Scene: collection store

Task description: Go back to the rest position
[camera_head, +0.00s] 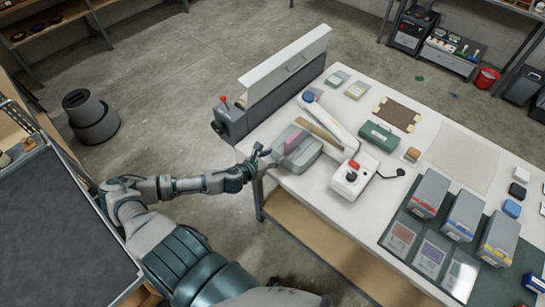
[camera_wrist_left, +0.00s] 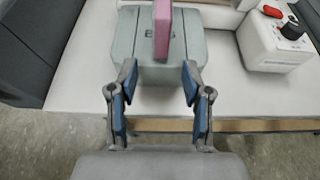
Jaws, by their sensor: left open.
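My left gripper (camera_head: 262,157) is at the left front edge of the white table (camera_head: 322,178), beside a grey-green box (camera_head: 301,157). In the left wrist view its two blue-padded fingers (camera_wrist_left: 156,96) are apart with nothing between them. The grey-green box (camera_wrist_left: 130,62) lies just beyond the fingertips. A pink block (camera_wrist_left: 162,28) stands upright at the top of the box, and it also shows in the head view (camera_head: 295,140). I cannot tell whether the block is in the box or on it. My right gripper is not in view.
A dark grey machine (camera_head: 230,123) is at the table's left end. Grey file boxes (camera_head: 462,215) stand at the right. A black-topped bench (camera_head: 55,225) is at the left. Floor between is clear.

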